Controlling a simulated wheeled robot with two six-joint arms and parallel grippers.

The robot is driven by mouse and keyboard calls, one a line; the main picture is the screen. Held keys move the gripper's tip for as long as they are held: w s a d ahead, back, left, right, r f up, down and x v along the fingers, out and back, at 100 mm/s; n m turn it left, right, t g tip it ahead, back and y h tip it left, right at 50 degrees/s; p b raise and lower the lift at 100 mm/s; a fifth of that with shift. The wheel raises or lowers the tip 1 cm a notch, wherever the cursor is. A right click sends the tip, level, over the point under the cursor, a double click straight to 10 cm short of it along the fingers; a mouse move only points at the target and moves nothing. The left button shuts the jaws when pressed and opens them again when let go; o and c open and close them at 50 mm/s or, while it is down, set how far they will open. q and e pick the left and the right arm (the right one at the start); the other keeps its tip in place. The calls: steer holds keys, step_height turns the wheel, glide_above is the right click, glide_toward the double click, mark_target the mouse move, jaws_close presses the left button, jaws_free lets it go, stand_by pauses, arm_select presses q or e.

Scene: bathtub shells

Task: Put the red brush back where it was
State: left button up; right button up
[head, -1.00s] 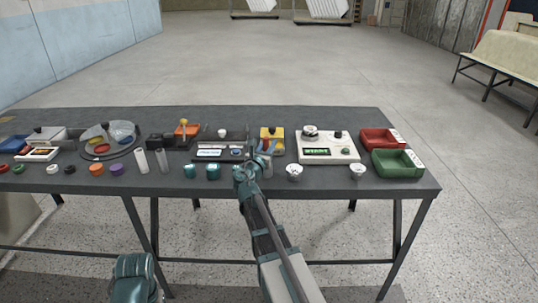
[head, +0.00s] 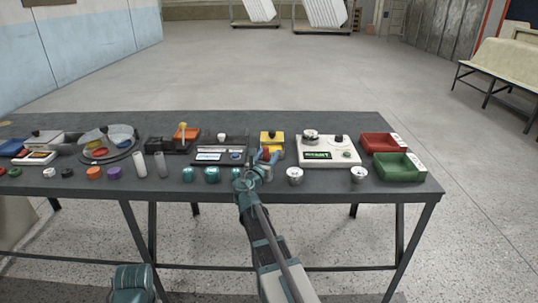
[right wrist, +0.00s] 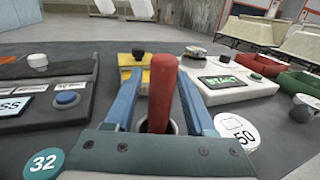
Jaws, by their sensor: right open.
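The red brush (right wrist: 163,90) stands upright between the fingers of my right gripper (right wrist: 158,92) in the right wrist view. Its lower end sits at a dark round opening with a pale rim. Gaps show between the brush and both blue fingers, so the gripper is open around it. In the head view my right gripper (head: 264,156) is over the front middle of the table, with a bit of red at the fingers. The brush's lower part is mostly hidden by the gripper there. My left gripper is not in view; only part of my left arm shows at the bottom.
A yellow block (head: 271,139) with a black knob stands just behind. A white device (head: 328,152) with a green display is to the right, then red (head: 379,142) and green (head: 396,168) trays.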

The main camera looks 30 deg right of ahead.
steer(key=shift+r, duration=0.15)
steer(key=shift+s+a, duration=0.15)
steer(key=v, duration=1.1)
steer(key=shift+s+a, duration=0.2)
steer(key=shift+a, duration=0.05)
